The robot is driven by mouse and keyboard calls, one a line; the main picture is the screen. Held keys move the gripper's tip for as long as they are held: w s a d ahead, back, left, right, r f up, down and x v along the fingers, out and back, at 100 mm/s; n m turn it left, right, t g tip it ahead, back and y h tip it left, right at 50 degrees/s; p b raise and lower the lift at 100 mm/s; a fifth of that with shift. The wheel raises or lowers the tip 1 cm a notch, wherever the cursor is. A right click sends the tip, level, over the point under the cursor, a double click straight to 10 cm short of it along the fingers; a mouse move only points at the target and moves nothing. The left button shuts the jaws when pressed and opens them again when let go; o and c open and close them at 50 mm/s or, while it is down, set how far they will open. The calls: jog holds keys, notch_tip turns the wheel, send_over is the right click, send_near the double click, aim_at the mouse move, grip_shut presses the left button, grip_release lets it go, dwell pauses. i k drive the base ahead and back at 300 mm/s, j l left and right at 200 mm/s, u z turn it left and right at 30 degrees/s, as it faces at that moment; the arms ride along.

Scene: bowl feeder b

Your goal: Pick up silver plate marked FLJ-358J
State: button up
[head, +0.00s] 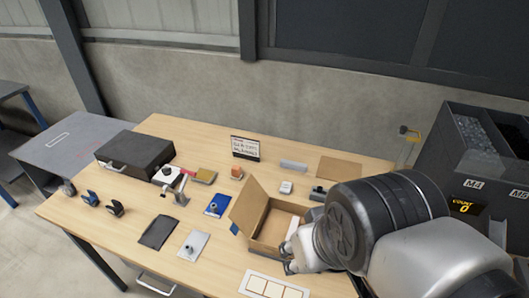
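A light silver-grey plate (194,247) lies flat on the table at the front left of centre, with a small dark spot or knob on it. A second thin grey plate or block (293,165) sits near the back of the table. No marking is legible on either, so I cannot tell which is FLJ-358J. My gripper (288,257) is low over the table at the front right edge of the open cardboard box, to the right of the silver-grey plate and apart from it. My arm hides much of it, and its opening is unclear.
The open cardboard box (258,246) stands beside my gripper. A white card with square outlines (273,287) lies in front. A black sheet (158,232), a blue item (217,205) and a black case (135,151) are left. Dark bins (466,165) stand right.

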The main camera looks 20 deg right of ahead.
aim_at(193, 246)
jog(key=i+j, duration=0.15)
jog(key=j, duration=0.25)
jog(key=i+j, duration=0.15)
jog(key=j, duration=0.25)
jog(key=i+j, duration=0.15)
jog(key=j, duration=0.25)
jog(key=u, duration=0.05)
